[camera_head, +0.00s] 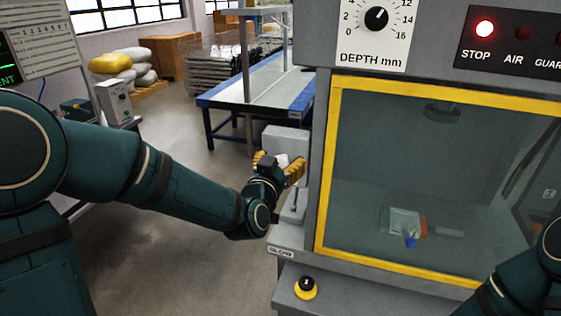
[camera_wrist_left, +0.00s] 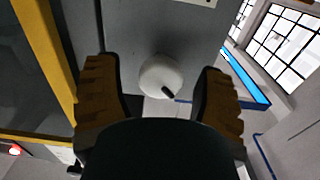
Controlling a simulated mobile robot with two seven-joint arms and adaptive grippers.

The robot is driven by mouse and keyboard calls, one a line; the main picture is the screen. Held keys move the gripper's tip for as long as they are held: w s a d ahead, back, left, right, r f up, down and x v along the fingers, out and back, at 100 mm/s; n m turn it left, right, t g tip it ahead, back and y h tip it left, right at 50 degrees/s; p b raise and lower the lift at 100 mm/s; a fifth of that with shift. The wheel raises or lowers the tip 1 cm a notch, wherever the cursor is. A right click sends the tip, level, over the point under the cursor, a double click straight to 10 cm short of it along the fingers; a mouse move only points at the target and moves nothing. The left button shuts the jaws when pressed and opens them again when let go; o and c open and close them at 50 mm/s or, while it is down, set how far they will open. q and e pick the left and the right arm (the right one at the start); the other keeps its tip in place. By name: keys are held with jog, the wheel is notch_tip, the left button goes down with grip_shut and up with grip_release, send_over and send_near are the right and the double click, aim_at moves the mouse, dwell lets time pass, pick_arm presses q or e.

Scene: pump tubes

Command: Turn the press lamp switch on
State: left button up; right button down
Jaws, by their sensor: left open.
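The press (camera_head: 316,200) is a grey cabinet on the right of the head view. A round white knob with a short black mark (camera_wrist_left: 160,76) sits on its grey side panel in the left wrist view; it looks like the lamp switch, though no label is readable. My left gripper (camera_head: 279,165) is open at the press's left side. In the left wrist view its yellow-brown fingers stand on either side of the knob, with visible gaps. In the head view the knob shows only as a small white patch (camera_head: 282,160). My right gripper is out of view; only my right arm shows.
The yellow-framed guard window (camera_head: 327,170) is beside my left gripper. A depth dial (camera_head: 376,18) and a lit red STOP lamp (camera_head: 484,29) are above. A black button on a yellow base (camera_head: 306,287) is below. A blue workbench (camera_head: 225,97) stands behind; open floor lies left.

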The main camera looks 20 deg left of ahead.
pick_arm(q)
jog(key=shift+o, duration=0.2)
jog(key=c, duration=1.2)
